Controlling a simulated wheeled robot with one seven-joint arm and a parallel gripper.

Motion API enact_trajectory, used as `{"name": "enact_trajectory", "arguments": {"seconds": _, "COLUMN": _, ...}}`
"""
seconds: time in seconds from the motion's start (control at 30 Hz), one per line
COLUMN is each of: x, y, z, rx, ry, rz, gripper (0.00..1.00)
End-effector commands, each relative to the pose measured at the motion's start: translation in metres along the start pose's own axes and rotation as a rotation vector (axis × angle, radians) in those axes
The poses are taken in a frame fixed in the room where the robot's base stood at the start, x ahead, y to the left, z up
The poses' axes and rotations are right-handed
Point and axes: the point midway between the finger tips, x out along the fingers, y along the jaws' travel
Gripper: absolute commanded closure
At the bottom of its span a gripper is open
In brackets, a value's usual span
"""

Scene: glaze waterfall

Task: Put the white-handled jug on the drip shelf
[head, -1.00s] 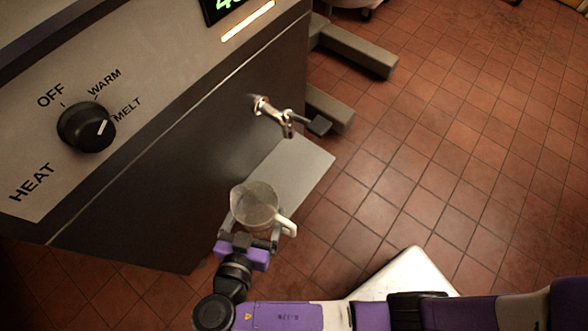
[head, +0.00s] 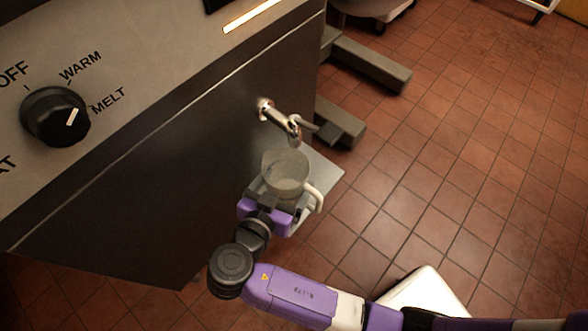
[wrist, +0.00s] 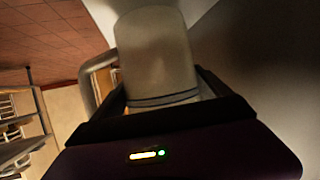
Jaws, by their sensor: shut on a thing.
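The white-handled jug (head: 284,174) is a clear, greyish cup with a white handle on its right side. My gripper (head: 270,200) is shut on it and holds it upright, by the look of it, over the drip shelf (head: 325,172). The shelf is a pale flat plate fixed low on the machine's front, below a metal tap (head: 283,118). The jug is just below and left of the tap's spout in the head view. In the wrist view the jug (wrist: 155,55) stands between the fingers. I cannot tell whether its base touches the shelf.
The dark machine front (head: 190,150) is close on the left, with a heat knob (head: 56,117) above. Grey machine feet (head: 365,65) stick out behind the shelf. The tiled floor (head: 460,150) to the right is open.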

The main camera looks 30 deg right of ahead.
Motion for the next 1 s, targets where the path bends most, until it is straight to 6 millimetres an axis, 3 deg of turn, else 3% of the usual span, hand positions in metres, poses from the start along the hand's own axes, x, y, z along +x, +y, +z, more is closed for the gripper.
{"name": "enact_trajectory", "arguments": {"seconds": 0.17, "x": 0.013, "y": 0.001, "z": -0.004, "rx": 0.001, "ry": 0.0, "rz": 0.001, "gripper": 0.6}}
{"name": "enact_trajectory", "arguments": {"seconds": 0.4, "x": 0.049, "y": 0.001, "z": -0.014, "rx": 0.0, "ry": 0.0, "rz": 0.001, "gripper": 0.6}}
{"name": "enact_trajectory", "arguments": {"seconds": 0.5, "x": 0.051, "y": 0.0, "z": -0.005, "rx": -0.002, "ry": 0.0, "rz": -0.001, "gripper": 0.6}}
{"name": "enact_trajectory", "arguments": {"seconds": 0.9, "x": 0.052, "y": 0.0, "z": -0.002, "rx": 0.0, "ry": 0.0, "rz": 0.0, "gripper": 0.6}}
{"name": "enact_trajectory", "arguments": {"seconds": 0.93, "x": 0.051, "y": 0.0, "z": -0.003, "rx": 0.0, "ry": 0.0, "rz": 0.0, "gripper": 0.07}}
{"name": "enact_trajectory", "arguments": {"seconds": 1.0, "x": 0.051, "y": 0.0, "z": -0.003, "rx": -0.001, "ry": 0.0, "rz": 0.0, "gripper": 0.0}}
